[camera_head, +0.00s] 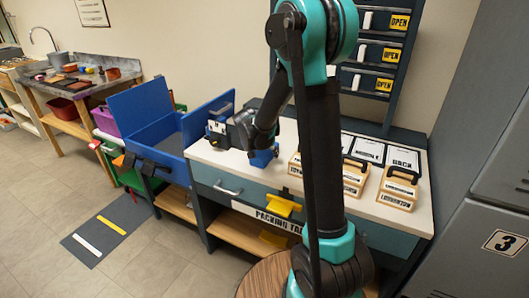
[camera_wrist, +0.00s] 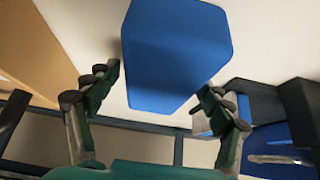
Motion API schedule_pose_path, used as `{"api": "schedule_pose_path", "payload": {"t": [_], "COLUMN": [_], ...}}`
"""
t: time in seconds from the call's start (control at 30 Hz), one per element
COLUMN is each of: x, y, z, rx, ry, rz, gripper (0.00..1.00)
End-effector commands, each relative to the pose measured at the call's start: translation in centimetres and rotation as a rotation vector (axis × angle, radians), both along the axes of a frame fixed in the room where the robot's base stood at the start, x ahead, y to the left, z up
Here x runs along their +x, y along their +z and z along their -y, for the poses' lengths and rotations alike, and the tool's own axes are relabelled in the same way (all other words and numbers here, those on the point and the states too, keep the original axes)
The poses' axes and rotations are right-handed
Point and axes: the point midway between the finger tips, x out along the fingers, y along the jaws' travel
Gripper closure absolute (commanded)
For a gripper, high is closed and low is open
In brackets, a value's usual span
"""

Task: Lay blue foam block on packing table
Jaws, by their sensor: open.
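The blue foam block (camera_wrist: 175,55) fills the upper middle of the wrist view, with the white top of the packing table around it. In the head view a small blue part of it (camera_head: 262,158) shows at the table top, below my dark gripper. The packing table (camera_head: 225,162) has a white top and blue-grey drawers. My gripper (camera_wrist: 158,80) is open, its two fingers apart on either side of the block's near end. Gaps show beside the fingers, but I cannot tell whether either touches. My arm hides part of the table in the head view.
Wooden boxes with handles (camera_head: 398,190) and clipboards (camera_head: 368,150) stand on the right of the table. A blue open bin (camera_head: 150,108) is at its left. Grey lockers (camera_head: 490,240) close off the right. The floor at front left is clear apart from a dark mat (camera_head: 105,228).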

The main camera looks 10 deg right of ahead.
Motion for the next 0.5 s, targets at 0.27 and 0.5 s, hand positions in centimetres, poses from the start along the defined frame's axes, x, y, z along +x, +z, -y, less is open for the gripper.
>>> {"api": "schedule_pose_path", "payload": {"t": [0.27, 0.5], "x": [-0.6, -2.4], "y": [1.3, 4.8], "z": [-0.4, -1.7], "rx": [0.000, 0.000], "ry": [0.001, 0.002], "rz": [0.000, 0.000], "gripper": [0.20, 0.20]}}
